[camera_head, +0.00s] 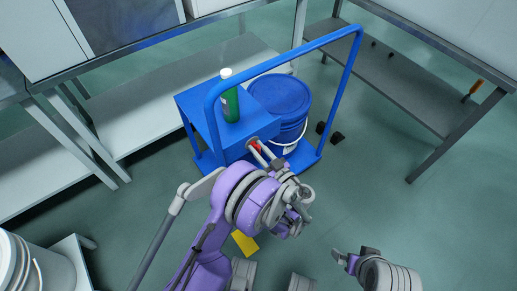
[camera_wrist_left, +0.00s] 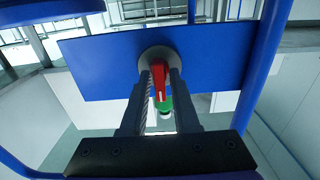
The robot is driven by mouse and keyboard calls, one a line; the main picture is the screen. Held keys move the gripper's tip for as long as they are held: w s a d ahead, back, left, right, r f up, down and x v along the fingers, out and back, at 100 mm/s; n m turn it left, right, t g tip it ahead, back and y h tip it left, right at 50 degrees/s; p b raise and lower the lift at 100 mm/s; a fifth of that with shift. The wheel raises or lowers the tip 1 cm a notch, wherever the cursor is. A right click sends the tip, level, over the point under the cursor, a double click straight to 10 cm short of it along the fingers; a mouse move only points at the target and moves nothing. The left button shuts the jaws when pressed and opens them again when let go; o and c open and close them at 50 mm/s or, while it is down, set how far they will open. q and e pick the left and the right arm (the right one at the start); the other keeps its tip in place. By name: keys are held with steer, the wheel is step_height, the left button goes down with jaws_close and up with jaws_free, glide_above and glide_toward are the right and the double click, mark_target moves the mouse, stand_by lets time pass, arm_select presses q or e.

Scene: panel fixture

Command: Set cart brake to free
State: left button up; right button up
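The blue cart (camera_head: 200,110) stands in the middle of the head view, with a tall push handle. A red brake lever (camera_wrist_left: 158,80) sits on a grey round disc (camera_wrist_left: 157,54) on the cart's blue panel (camera_wrist_left: 220,68); a little red (camera_head: 256,146) also shows in the head view. My left gripper (camera_head: 261,151) is at the panel. In the left wrist view its two fingers (camera_wrist_left: 161,78) stand apart, one on each side of the lever, with a narrow gap visible. Firm contact cannot be made out. My right gripper (camera_head: 354,257) is low at the right, away from the cart.
A green bottle (camera_head: 231,104) and a blue bucket (camera_head: 281,98) stand on the cart. Grey shelving (camera_head: 400,85) is at the right, a pale bench (camera_head: 150,95) at the left. A yellow patch (camera_head: 245,243) lies on the floor. Floor right of the cart is mostly clear.

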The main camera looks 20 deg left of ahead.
arm_select(q)
jaws_close()
steer(key=shift+m, duration=0.3)
steer(key=m, duration=0.2)
steer(key=shift+f+m+b, duration=0.1)
steer(key=shift+m+b, duration=0.3)
steer(key=m, duration=0.4)
steer(key=shift+w+d+b, duration=0.1)
steer(key=shift+d+b, duration=0.05)
steer(key=shift+b, duration=0.25)
steer(key=m+b, duration=0.1)
steer(key=m, duration=0.4)
steer(key=shift+f+m, duration=0.1)
steer(key=shift+m, duration=0.3)
steer(key=m, duration=0.4)
steer(key=shift+f+m, duration=0.1)
steer(key=shift+m, duration=0.2)
